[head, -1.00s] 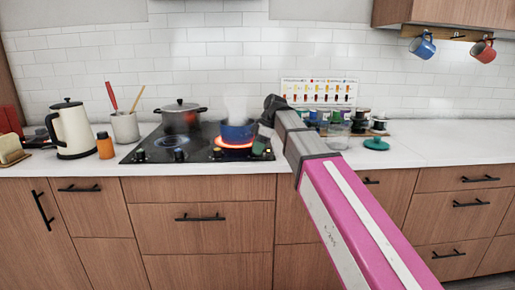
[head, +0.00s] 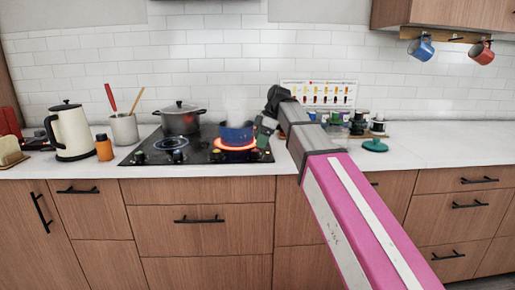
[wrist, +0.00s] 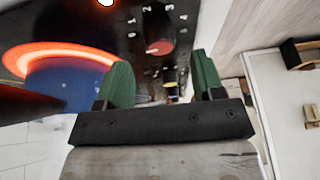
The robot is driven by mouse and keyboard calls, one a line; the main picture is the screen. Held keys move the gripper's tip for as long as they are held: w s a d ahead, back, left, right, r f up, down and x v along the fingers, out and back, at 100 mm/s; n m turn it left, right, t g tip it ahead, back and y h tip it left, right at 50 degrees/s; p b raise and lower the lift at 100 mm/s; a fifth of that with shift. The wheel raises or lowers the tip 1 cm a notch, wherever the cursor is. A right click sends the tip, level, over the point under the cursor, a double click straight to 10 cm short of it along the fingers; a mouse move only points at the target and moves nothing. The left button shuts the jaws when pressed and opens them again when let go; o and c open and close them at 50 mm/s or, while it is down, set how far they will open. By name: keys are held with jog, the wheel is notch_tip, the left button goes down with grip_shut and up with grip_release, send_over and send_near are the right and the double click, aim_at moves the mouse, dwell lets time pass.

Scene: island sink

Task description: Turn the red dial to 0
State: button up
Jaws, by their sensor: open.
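The red dial (wrist: 160,47) shows in the wrist view on the black cooktop panel, with white numbers around it. A white mark on it lies on its left side; I cannot read the exact setting. My gripper (wrist: 155,85) is open, with its two green fingers apart and nothing held between them. The red dial lies beyond the fingertips, apart from them. In the head view my gripper (head: 265,130) hangs over the right end of the cooktop (head: 195,158), beside the blue pot. I cannot pick out the red dial there.
A blue pot (head: 236,132) sits on a glowing red burner (head: 236,146), close to my gripper. A lidded grey pot (head: 181,120) stands on a back burner. A kettle (head: 72,132) stands left. Jars and a teal lid (head: 374,146) are on the right; counter beyond is clear.

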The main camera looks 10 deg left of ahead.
jog(key=s+v, duration=0.1)
jog(key=v, duration=0.5)
jog(key=shift+w+r, duration=0.3)
jog(key=shift+w, duration=0.25)
jog(key=shift+d, duration=0.1)
